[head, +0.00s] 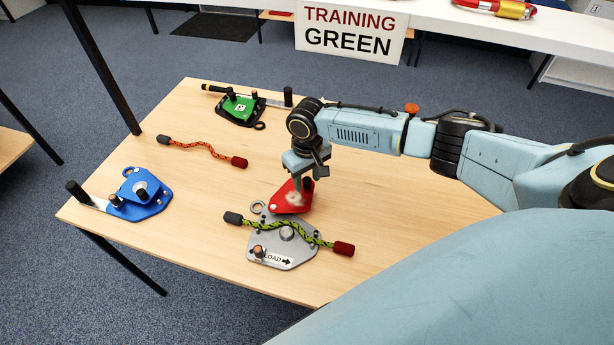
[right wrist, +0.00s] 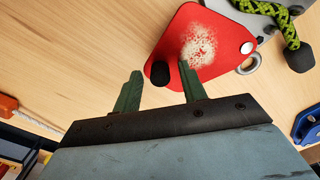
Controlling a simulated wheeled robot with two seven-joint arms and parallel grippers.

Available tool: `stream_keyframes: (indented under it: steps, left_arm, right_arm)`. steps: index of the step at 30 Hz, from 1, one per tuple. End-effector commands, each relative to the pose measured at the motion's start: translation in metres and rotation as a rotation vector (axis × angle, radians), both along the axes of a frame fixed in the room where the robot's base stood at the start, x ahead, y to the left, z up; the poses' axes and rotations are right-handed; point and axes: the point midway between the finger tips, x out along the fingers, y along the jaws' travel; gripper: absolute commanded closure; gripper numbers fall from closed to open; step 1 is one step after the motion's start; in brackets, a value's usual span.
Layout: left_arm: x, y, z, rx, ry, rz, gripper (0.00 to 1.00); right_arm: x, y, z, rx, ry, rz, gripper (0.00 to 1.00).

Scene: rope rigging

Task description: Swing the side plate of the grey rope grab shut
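The grey rope grab (head: 283,252) lies on the table, its plate marked LOAD with an arrow. Its red side plate (head: 290,200) is swung out towards the back, off the grey body; it also shows in the right wrist view (right wrist: 205,45). A green-yellow rope (head: 300,232) lies across the grey body, beside the central round boss. My right gripper (head: 301,188) is at the red plate. In the right wrist view its green fingers (right wrist: 160,80) are apart, with the plate's black knob (right wrist: 160,74) between their tips. My left gripper is not in view.
A blue device (head: 140,198) stands at the table's left, a green one (head: 240,108) at the back. An orange rope (head: 203,148) lies between them. A sign reading TRAINING GREEN (head: 351,30) hangs behind. The wooden table is bare right of the grab.

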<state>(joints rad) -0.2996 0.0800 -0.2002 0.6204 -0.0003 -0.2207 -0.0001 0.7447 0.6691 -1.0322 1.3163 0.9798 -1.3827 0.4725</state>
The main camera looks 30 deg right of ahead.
Motion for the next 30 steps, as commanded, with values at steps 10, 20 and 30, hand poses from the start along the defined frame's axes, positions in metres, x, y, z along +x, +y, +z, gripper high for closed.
stream_keyframes:
  steps: [10,20,30]
  left_arm:
    - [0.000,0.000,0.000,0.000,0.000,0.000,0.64]
    - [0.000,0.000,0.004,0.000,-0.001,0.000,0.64]
    - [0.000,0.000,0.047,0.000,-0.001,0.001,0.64]
  right_arm:
    - [0.000,0.000,0.000,0.000,0.000,0.000,1.00]
    - [-0.001,0.000,0.002,0.001,0.000,-0.012,1.00]
    - [-0.018,0.000,0.006,0.002,0.003,-0.149,1.00]
